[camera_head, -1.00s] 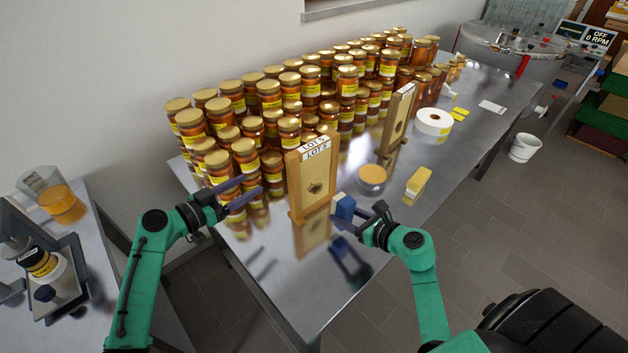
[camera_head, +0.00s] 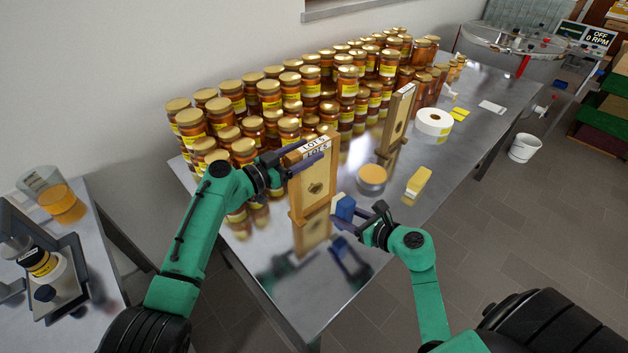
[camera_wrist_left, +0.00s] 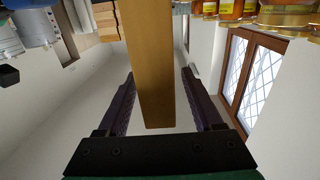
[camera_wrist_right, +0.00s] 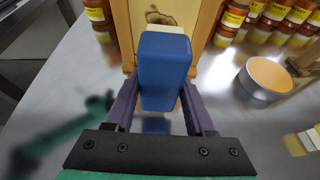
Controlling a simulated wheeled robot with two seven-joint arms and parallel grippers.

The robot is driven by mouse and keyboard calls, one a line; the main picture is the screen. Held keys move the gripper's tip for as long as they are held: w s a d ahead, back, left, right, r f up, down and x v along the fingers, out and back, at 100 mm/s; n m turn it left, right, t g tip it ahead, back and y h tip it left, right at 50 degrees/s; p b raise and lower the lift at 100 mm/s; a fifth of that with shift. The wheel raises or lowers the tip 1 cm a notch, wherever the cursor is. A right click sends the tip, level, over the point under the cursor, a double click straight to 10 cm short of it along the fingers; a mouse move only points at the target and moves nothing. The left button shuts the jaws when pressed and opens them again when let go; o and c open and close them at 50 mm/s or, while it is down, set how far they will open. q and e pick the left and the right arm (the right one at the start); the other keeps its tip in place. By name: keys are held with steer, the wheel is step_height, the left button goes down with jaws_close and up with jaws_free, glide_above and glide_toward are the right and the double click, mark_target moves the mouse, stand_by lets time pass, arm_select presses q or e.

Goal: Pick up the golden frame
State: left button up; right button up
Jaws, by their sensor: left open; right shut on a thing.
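The golden frame (camera_head: 314,178) stands upright near the front end of the metal table, with white LOT 5 labels on its top bar. My left gripper (camera_head: 305,163) is open at the frame's upper part. In the left wrist view the frame's golden bar (camera_wrist_left: 150,70) lies between the two open fingers (camera_wrist_left: 155,100), with gaps showing on both sides. My right gripper (camera_head: 340,213) is shut on a blue block (camera_wrist_right: 165,70) with a pale edge beyond it. It holds the block just in front of the frame's lower part.
Many honey jars (camera_head: 270,95) are stacked behind the frame. The table's front right is clear.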

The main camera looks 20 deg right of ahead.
arm_select(q)
steer(key=shift+d, duration=0.2)
steer(key=shift+a, duration=0.1)
jaws_close()
steer(key=shift+r, duration=0.1)
step_height(320, 180, up, 10)
stand_by(0.3)
steer(key=shift+f, duration=5.1)
